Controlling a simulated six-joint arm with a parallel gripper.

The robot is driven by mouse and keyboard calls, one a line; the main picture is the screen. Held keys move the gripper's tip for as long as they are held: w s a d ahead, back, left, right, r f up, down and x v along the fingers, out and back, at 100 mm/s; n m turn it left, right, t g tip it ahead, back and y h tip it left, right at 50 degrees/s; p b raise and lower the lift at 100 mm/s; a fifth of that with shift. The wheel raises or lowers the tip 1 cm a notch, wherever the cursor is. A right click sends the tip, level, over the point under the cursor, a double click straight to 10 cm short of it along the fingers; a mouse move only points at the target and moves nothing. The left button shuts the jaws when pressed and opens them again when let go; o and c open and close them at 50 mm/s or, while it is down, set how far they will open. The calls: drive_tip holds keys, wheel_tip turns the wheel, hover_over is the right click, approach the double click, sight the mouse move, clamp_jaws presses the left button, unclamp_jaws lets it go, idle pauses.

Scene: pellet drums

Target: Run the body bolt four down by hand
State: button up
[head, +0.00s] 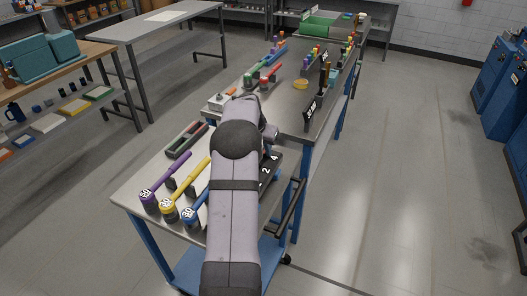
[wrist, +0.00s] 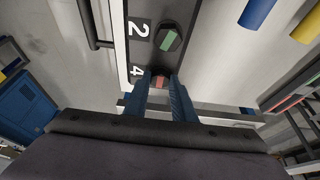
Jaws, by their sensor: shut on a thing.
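In the wrist view a dark plate carries white labels 2 (wrist: 139,28) and 4 (wrist: 136,71). Beside the 2 is a dark bolt with a green top (wrist: 168,40). Beside the 4 is body bolt four (wrist: 160,80), with a red top. The blue fingers of my gripper (wrist: 163,86) stand on either side of bolt four and are shut on it. How far the bolt is down cannot be told. In the head view the labelled plate (head: 276,160) shows partly past my arm, which hides my gripper and the bolts.
More coloured tools (head: 262,79) and a black sign (head: 311,113) stand farther back. Bare bench top shows around them.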

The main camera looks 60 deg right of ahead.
drive_tip(key=shift+r, duration=0.1)
drive_tip(key=o, duration=1.1)
drive_tip(key=shift+c, duration=0.2)
drive_tip(key=b+v, duration=0.2)
drive_tip(key=v, duration=0.5)
drive_tip(key=shift+r+b, duration=0.15)
drive_tip(key=shift+b, duration=0.2)
drive_tip(key=shift+a, duration=0.1)
